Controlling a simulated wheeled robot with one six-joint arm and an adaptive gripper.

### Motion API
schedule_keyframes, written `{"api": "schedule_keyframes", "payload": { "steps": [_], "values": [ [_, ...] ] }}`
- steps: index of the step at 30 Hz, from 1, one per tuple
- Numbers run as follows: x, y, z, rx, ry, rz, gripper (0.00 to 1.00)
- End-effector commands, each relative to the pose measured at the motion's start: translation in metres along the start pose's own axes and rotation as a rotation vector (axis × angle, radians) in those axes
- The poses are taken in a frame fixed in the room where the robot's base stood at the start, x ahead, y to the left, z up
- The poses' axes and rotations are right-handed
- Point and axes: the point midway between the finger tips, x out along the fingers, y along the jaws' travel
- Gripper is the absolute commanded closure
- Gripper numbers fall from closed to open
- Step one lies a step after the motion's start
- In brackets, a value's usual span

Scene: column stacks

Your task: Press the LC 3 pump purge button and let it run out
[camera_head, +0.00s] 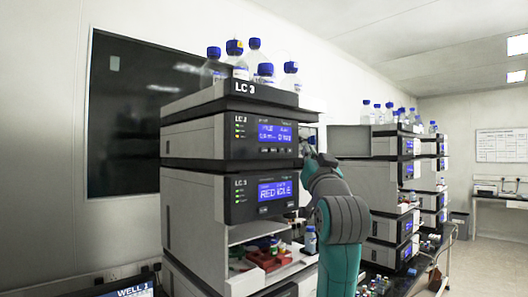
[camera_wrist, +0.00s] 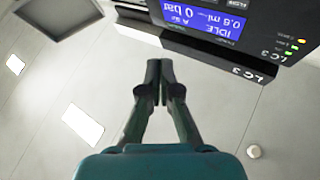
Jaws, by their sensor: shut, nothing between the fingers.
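The LC 3 stack (camera_head: 195,140) stands at the centre of the head view, with an LC 3 label on its top tray (camera_head: 280,95). Its upper module (camera_head: 234,151) has a lit blue display (camera_head: 275,132) with small buttons below it. In the wrist view this display (camera_wrist: 205,17) is upside down and reads IDLE, 0.8 ml and 0 bar. Small buttons show at the top edge; the purge button cannot be made out. My gripper (camera_head: 312,152) is at the upper module's right front. In the wrist view my gripper (camera_wrist: 160,72) is shut and empty, its tips apart from the display.
Blue-capped bottles (camera_head: 265,72) stand on the top tray. A lower module (camera_head: 232,200) has its own lit display, above an open bay with vials. More instrument stacks (camera_head: 385,185) stand to the right behind my arm. A monitor (camera_head: 130,291) is at bottom left.

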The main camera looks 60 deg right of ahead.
Motion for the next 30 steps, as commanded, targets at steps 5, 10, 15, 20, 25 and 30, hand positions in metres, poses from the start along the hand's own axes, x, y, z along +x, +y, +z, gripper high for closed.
{"api": "schedule_keyframes", "payload": {
  "steps": [5, 10, 15, 20, 25, 30],
  "values": [
    [0.001, 0.002, -0.008, 0.000, 0.006, 0.004, 1.00],
    [0.001, 0.002, -0.008, -0.001, 0.006, 0.004, 1.00],
    [0.002, 0.001, -0.007, 0.000, 0.005, 0.004, 1.00],
    [0.010, -0.005, -0.001, 0.000, 0.003, 0.003, 1.00],
    [0.024, -0.015, 0.009, 0.000, 0.004, 0.003, 1.00],
    [0.039, -0.026, 0.021, 0.000, 0.003, 0.003, 1.00]
  ]
}}
